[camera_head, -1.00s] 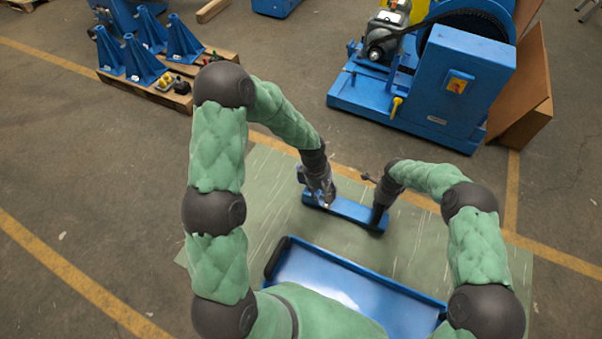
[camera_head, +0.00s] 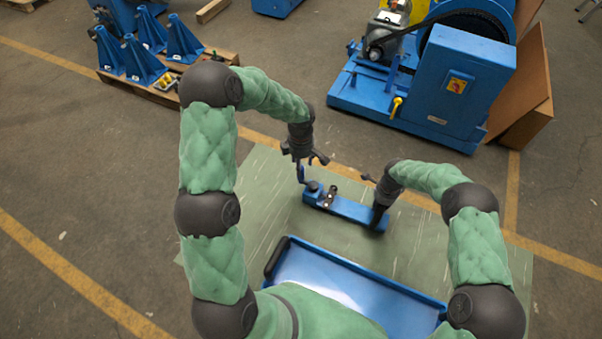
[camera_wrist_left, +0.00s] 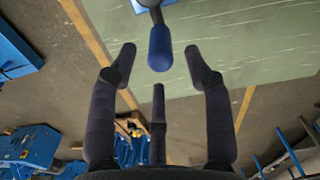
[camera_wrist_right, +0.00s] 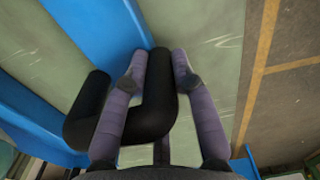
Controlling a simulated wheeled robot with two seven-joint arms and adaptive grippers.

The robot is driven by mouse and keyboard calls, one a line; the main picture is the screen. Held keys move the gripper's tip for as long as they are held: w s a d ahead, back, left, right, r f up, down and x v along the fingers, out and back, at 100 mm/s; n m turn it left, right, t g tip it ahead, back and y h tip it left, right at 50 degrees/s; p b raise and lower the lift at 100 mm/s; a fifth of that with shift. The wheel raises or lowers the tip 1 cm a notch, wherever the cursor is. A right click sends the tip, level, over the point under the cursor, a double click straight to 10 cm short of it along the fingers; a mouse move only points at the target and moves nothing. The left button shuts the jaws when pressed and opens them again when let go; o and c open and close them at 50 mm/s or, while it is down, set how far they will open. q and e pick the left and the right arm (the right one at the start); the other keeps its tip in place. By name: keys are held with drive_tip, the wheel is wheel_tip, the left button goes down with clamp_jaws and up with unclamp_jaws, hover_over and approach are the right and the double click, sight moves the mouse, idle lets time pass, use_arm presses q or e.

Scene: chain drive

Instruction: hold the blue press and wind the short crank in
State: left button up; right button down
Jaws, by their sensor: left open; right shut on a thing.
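The blue press (camera_head: 350,209) is a narrow bar on the green mat, partly hidden by my right gripper. The short crank is at its left end, with an upright blue grip (camera_head: 301,174). My left gripper (camera_head: 306,162) is open and empty just above this grip. In the left wrist view the crank's blue grip (camera_wrist_left: 160,48) appears between and apart from the open fingers (camera_wrist_left: 161,52). My right gripper (camera_head: 379,217) is at the press's right end. In the right wrist view its fingers (camera_wrist_right: 160,62) are shut on the press's bent black handle (camera_wrist_right: 155,118).
A blue tray (camera_head: 350,286) lies in front of the press, close to my body. A big blue machine (camera_head: 450,85) stands behind on the right. Blue stands (camera_head: 142,62) sit on a pallet at the back left. The green mat (camera_head: 262,205) is clear left of the press.

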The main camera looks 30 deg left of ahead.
use_arm(q)
wheel_tip(320, 180, down, 7)
drive_tip(key=shift+r, duration=0.1)
idle(0.3)
clamp_jaws()
